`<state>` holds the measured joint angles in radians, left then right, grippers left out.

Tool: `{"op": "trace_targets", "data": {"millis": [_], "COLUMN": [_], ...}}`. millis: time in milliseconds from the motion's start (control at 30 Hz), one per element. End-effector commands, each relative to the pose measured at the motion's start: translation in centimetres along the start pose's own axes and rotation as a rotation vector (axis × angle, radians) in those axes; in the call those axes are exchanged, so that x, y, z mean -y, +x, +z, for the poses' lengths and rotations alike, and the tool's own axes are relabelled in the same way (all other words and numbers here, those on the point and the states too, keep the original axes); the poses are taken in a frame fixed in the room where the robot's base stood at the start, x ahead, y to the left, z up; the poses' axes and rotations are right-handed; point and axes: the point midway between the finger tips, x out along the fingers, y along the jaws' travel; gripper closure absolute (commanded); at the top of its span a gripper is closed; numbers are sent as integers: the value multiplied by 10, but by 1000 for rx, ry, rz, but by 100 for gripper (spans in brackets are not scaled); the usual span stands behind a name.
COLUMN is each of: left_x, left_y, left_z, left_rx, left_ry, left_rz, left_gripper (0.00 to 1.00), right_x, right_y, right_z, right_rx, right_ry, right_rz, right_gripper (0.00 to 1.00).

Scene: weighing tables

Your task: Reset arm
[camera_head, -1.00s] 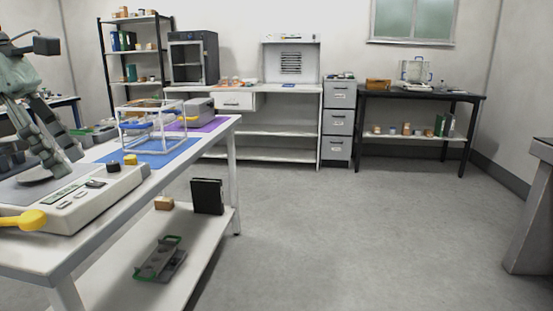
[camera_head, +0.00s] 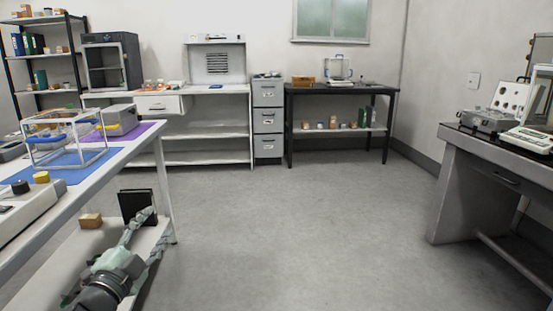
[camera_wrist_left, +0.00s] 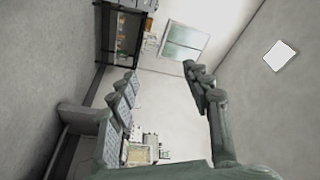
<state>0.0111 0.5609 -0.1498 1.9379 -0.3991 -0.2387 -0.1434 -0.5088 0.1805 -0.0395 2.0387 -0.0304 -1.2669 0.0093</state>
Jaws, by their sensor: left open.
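My left gripper (camera_head: 157,226) is at the lower left of the head view, low beside the white table (camera_head: 142,146). Its fingers point away from me, near the table's lower shelf. In the left wrist view my left gripper (camera_wrist_left: 159,72) has its two fingers spread apart, with nothing between them. My right gripper is not in view.
A white frame stand (camera_head: 66,140) and a grey device (camera_head: 119,120) stand on the white table. A black binder (camera_head: 137,204) and a small box (camera_head: 90,221) are on its lower shelf. A grey bench (camera_head: 455,190) stands right. Open floor (camera_head: 290,230) lies between.

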Motion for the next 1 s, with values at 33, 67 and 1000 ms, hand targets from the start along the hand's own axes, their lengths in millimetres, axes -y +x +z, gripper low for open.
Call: {"op": "trace_targets", "data": {"millis": [33,67,1000], "left_x": [-30,-46,-314], "left_y": [-15,-25,-359], "left_z": [23,37,115], "left_rx": [106,170,1310], "left_ry": [-85,-132,-756], "left_rz": [48,75,655], "left_gripper": [51,51,51], "right_x": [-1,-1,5], "right_y": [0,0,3], "right_z": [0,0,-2], "right_rx": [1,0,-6], "right_ry": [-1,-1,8], "right_rz": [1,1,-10], "right_gripper": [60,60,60]}}
